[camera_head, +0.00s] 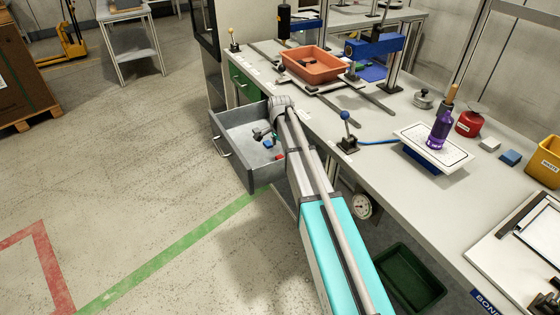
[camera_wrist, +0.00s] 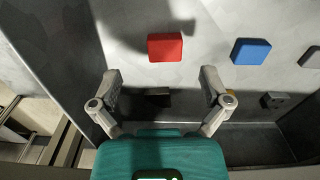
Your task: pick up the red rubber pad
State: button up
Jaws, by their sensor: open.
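The red rubber pad (camera_wrist: 165,47) lies flat on the floor of the open grey drawer (camera_head: 264,179). It also shows in the head view as a small red patch (camera_head: 279,157) near the drawer's right side. My gripper (camera_wrist: 161,86) is open over the drawer, with its two fingers wide apart. In the wrist view the pad lies above the gap between the fingertips, apart from both.
A blue block (camera_wrist: 251,51) lies right of the pad. A dark block (camera_wrist: 275,100) and a grey piece (camera_wrist: 313,58) lie farther right. A dark patch shows between my fingers. The drawer walls enclose this space; the bench (camera_head: 372,165) stands to the right.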

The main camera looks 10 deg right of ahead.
aim_at(280, 157)
jog(key=shift+w+f+b, duration=0.15)
jog(key=shift+f+b, duration=0.6)
jog(key=shift+f, duration=0.05)
jog(key=shift+w+f+b, duration=0.1)
jog(key=shift+f+b, duration=0.6)
jog(key=shift+f, duration=0.1)
jog(key=shift+f+b, duration=0.9)
jog(key=shift+b, duration=0.05)
jog(key=c, duration=1)
